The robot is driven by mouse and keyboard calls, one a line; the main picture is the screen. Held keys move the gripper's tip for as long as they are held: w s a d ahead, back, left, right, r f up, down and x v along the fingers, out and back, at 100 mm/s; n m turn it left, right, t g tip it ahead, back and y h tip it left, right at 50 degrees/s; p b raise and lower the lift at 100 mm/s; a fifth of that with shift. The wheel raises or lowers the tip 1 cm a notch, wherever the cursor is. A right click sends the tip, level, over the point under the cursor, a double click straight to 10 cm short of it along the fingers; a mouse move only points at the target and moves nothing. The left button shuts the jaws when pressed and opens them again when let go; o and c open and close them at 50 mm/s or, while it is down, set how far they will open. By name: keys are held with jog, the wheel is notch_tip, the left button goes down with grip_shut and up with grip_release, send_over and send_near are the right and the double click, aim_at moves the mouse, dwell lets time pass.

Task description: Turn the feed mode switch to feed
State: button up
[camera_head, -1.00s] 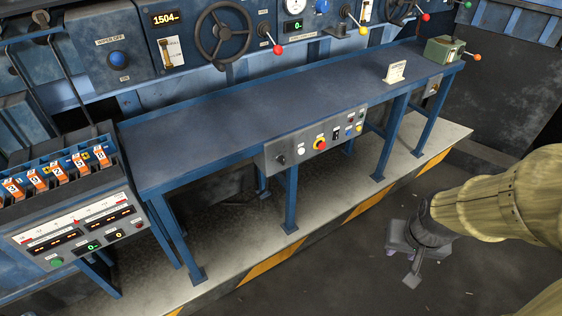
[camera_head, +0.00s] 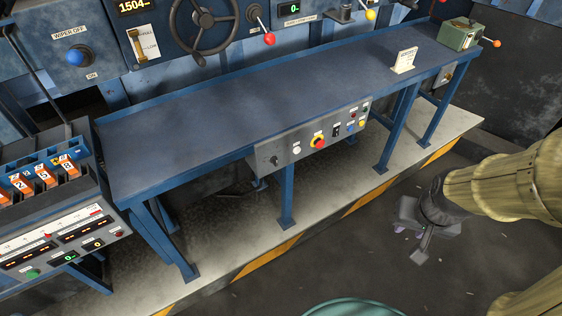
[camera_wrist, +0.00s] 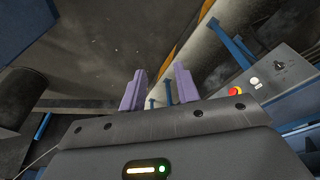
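A grey control panel (camera_head: 262,168) hangs on the front edge of the blue workbench. It carries a black rotary knob (camera_head: 275,160) at its left end, a white button (camera_head: 297,150), a red knob on a yellow ring (camera_head: 318,141) and several small controls. Their labels are too small to read, so I cannot tell which is the feed mode switch. In the wrist view the panel is at the right, with a black rotary knob (camera_wrist: 280,65) near its top. My gripper (camera_wrist: 160,82) is open and empty, its purple fingers apart. It hangs right of the panel, clear of it.
The blue workbench (camera_head: 200,125) runs across the middle on blue legs, holding a small white sign (camera_head: 405,59) and a green box (camera_head: 460,35) at its far end. A console (camera_head: 65,225) with displays stands left. Below is a pale platform with a striped edge. Dark floor is open in front.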

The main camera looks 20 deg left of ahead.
jog(key=w+a+f+n+t+y+b, duration=0.2)
jog(key=w+a+f+n+b, duration=0.15)
jog(key=w+f+b, duration=0.35)
jog(key=w+a+f+n+t+y+b, duration=0.1)
jog(key=w+a+f+n+t+b, duration=0.15)
jog(key=w+a+f+b, duration=0.4)
jog(key=a+f+n+t+y+b, duration=0.2)
jog(key=a+f+y+b, duration=0.1)
jog(key=a+y+b, duration=0.2)
jog(key=a+f+n+t+y+b, duration=0.2)
jog(key=a+f+y+b, duration=0.2)
jog(key=a, duration=0.5)
jog(key=shift+s+a+y+b, duration=0.35)
jog(key=shift+y+b, duration=0.35)
jog(key=shift+y, duration=0.2)
jog(key=shift+a+f+t, duration=0.1)
jog(key=shift+t, duration=0.15)
